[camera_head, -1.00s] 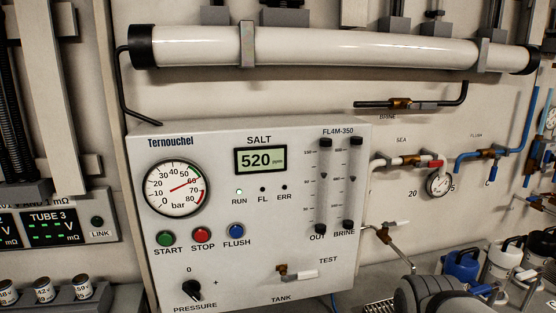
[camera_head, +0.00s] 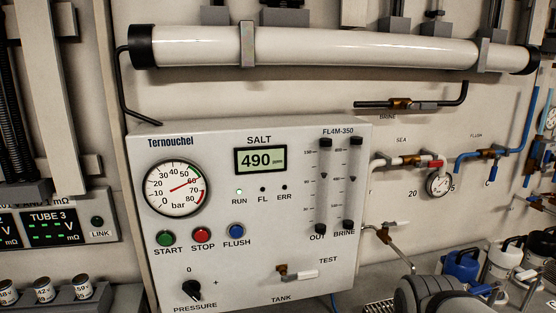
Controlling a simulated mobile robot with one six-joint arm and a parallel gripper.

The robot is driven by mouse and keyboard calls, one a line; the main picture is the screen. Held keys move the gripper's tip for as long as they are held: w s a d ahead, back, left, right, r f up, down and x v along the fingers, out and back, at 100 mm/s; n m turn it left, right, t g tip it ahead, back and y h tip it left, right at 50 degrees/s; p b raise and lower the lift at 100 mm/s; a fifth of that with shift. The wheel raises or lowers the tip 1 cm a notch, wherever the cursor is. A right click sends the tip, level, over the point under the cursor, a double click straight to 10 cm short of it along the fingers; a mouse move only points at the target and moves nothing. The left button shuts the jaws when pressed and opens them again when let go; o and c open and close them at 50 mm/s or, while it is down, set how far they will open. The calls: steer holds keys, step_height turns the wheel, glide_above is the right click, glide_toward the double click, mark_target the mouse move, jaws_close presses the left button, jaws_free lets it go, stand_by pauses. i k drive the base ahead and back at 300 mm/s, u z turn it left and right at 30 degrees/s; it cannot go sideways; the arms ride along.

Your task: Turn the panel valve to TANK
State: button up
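The panel valve (camera_head: 297,274) is at the lower right of the Ternouchel control panel (camera_head: 225,270). It has a brass body at its left and a white lever that points right, roughly level. The label TEST (camera_head: 328,260) is above and right of the lever, and the label TANK (camera_head: 281,298) is below the valve. A grey rounded part of my arm (camera_head: 428,294) shows at the bottom right, apart from the valve. My gripper is not visible in this view.
The salt display (camera_head: 261,160) reads 490 ppm, and the RUN light is lit. START, STOP and FLUSH buttons and a black PRESSURE knob (camera_head: 192,290) are left of the valve. A thin pipe and small valve (camera_head: 385,234) stick out at the panel's right side.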

mark_target(300, 276)
steer(key=k, duration=0.5)
steer(key=z, duration=0.95)
steer(key=k, duration=1.05)
steer(key=u, duration=0.85)
steer(key=i, duration=1.05)
steer(key=u, duration=0.1)
